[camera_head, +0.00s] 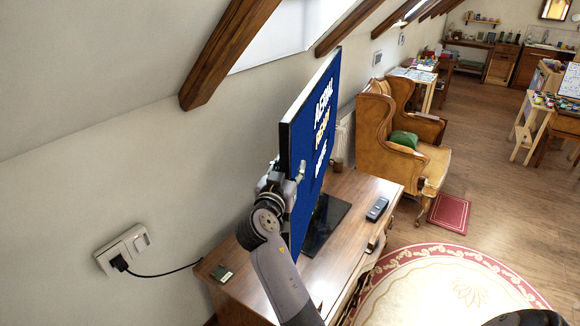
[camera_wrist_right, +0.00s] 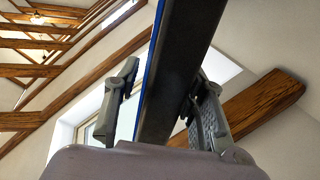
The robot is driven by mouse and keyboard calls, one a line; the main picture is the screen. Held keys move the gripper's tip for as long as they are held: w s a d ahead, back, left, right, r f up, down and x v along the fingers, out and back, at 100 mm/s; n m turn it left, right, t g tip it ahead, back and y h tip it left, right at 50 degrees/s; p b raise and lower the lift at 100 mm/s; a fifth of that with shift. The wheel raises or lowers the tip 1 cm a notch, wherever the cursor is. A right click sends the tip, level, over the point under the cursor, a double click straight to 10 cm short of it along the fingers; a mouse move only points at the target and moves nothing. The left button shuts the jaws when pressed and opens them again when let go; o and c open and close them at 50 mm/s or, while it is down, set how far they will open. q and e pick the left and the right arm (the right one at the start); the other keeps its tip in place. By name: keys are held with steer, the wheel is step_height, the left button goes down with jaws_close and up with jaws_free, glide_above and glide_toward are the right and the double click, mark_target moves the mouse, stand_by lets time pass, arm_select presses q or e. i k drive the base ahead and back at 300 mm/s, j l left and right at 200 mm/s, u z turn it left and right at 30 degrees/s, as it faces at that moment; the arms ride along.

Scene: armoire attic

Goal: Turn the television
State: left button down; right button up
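The television (camera_head: 313,135) stands on a wooden cabinet (camera_head: 345,195), its lit blue screen with white and orange lettering angled toward the right. Its thin dark edge faces me. My right gripper (camera_head: 287,170) is at this near edge, about halfway up, with one finger in front of the screen. In the right wrist view, the television (camera_wrist_right: 178,70) runs between the two spread fingers of my right gripper (camera_wrist_right: 165,85). A gap shows between the left finger and the screen side; the other finger is close to the back, contact unclear. My left gripper is not in view.
A remote (camera_head: 377,209) lies on the cabinet, right of the television's dark base (camera_head: 326,224). A wall socket (camera_head: 124,249) with a plugged cable is at left. A sloped beam (camera_head: 228,50) is behind. A leather armchair (camera_head: 395,150) and round rug (camera_head: 450,285) are at right.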

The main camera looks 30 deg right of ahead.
mark_target(313, 141)
steer(key=i+j, duration=0.65)
steer(key=i, duration=0.2)
